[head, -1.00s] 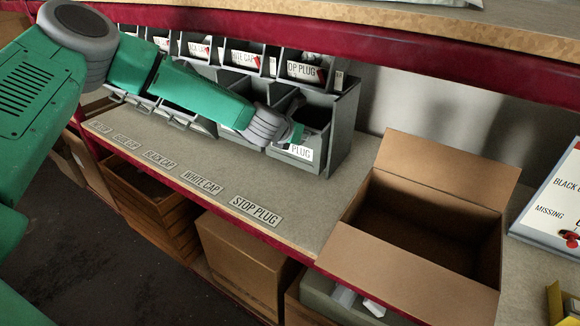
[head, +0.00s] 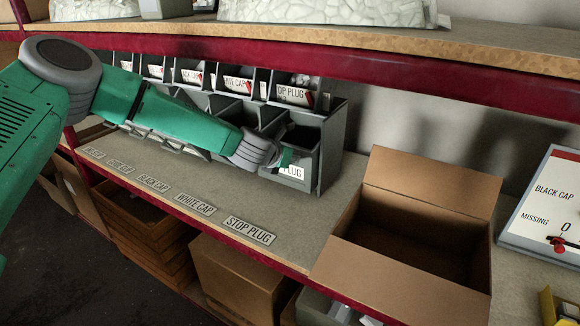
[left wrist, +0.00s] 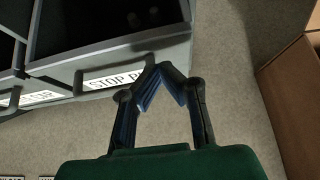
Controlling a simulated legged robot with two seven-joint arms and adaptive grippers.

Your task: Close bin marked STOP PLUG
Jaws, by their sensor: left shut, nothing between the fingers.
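The lower grey bin marked STOP PLUG (head: 309,170) is at the right end of the lower bin row. Its top shows a dark opening and its front sticks out over the shelf. Its label also shows in the left wrist view (left wrist: 105,82), partly covered. My left gripper (head: 287,157) is at the front of this bin. In the left wrist view, its blue fingertips (left wrist: 160,68) meet, empty, at the bin's front edge beside the label. I cannot tell whether they touch it. My right gripper is not in view.
An upper bin with a matching label (head: 292,95) sits above. More bins run to the left, behind my left arm. A shelf tag STOP PLUG (head: 249,231) lies in front. An open cardboard box (head: 385,267) stands to the right. A red-edged shelf (head: 400,77) hangs overhead.

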